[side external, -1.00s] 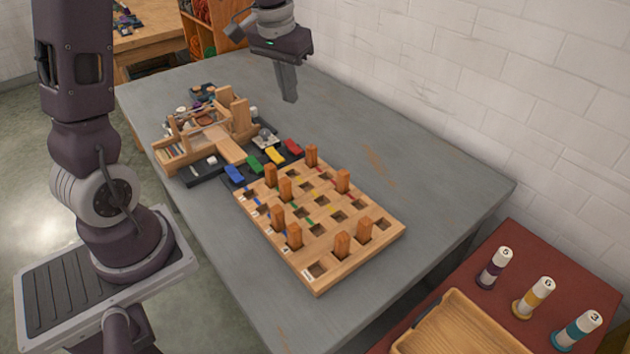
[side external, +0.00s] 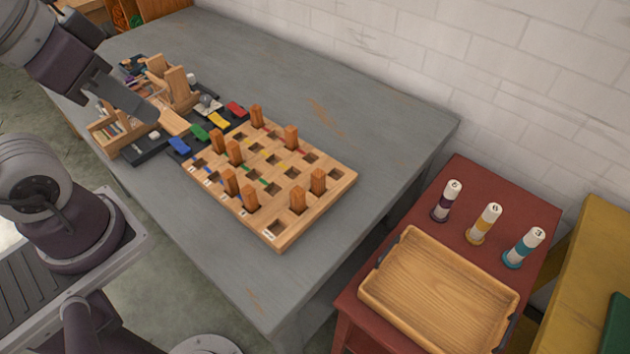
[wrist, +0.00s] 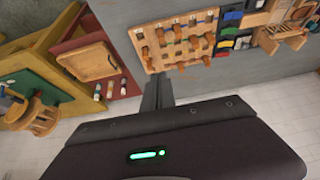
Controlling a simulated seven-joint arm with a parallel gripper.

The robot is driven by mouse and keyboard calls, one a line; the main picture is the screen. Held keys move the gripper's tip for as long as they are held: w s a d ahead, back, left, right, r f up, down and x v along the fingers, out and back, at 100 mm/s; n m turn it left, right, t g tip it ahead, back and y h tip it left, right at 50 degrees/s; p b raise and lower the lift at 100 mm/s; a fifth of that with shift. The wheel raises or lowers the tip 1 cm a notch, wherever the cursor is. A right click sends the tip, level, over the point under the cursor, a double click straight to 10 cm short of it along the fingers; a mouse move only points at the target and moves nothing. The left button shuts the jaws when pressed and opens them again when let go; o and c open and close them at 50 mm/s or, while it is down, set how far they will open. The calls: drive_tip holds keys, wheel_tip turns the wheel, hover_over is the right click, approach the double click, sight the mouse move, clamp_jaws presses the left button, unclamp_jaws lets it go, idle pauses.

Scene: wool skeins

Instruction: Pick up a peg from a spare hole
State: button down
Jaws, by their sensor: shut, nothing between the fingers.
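A light wooden pegboard (side external: 343,174) with square holes lies on the grey table, and several orange-brown pegs stand upright in it. One peg (side external: 318,181) and another peg (side external: 298,200) stand toward its right end, and a peg (side external: 257,116) stands at the far corner. Which holes are spare I cannot tell. My gripper (side external: 147,114) is shut and empty, left of the board and in front of the wooden device in the side view. In the wrist view my gripper (wrist: 165,78) points toward the board (wrist: 153,66), touching no peg.
Blue (side external: 179,146), green (side external: 198,132), yellow (side external: 219,120) and red (side external: 236,109) pieces lie on a dark strip beside the wooden device (side external: 172,122). A red side table holds a wooden tray (side external: 435,290) and three numbered bobbins (side external: 484,224). The table's far right is clear.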

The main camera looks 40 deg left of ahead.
idle(0.4)
drive_tip(key=c, duration=1.2)
unclamp_jaws()
drive_tip(key=shift+o, duration=0.2)
drive_tip(key=n+g, duration=0.5)
drive_tip(key=n, duration=1.2)
hover_over(318, 173)
drive_tip(key=f, duration=2.2)
drive_tip(key=shift+s+a+f, duration=0.1)
drive_tip(key=shift+s, duration=0.2)
drive_tip(key=shift+n+g, duration=0.3)
drive_tip(key=shift+n, duration=0.2)
drive_tip(key=f, duration=0.9)
drive_tip(key=shift+w, duration=0.35)
